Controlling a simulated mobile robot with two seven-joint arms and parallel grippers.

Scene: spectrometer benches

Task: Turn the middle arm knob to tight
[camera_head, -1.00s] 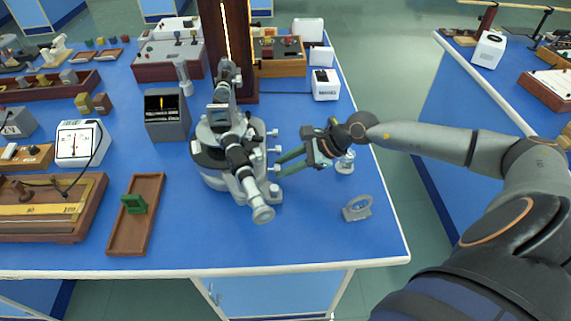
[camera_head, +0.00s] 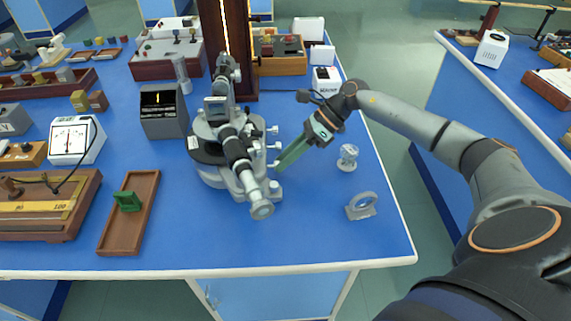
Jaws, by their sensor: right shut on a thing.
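The spectrometer (camera_head: 215,150) is a grey round instrument with a telescope tube, standing on the blue bench. Several small silver knobs stick out from its right side in a column: an upper knob (camera_head: 272,130), one just below it (camera_head: 273,146), and a low one (camera_head: 275,187). My right gripper (camera_head: 280,164) reaches in from the right, its green fingers sloping down to the left. They are shut on the middle arm knob, between the upper pair and the low one. The fingertips mostly hide this knob, and its marking cannot be read. My left gripper is not in view.
A glass piece on a round base (camera_head: 348,157) and a ring-shaped lens holder (camera_head: 362,206) stand right of the spectrometer. A dark lamp box (camera_head: 164,114) and a wooden tray (camera_head: 119,235) are at left. The bench's front right is mostly clear.

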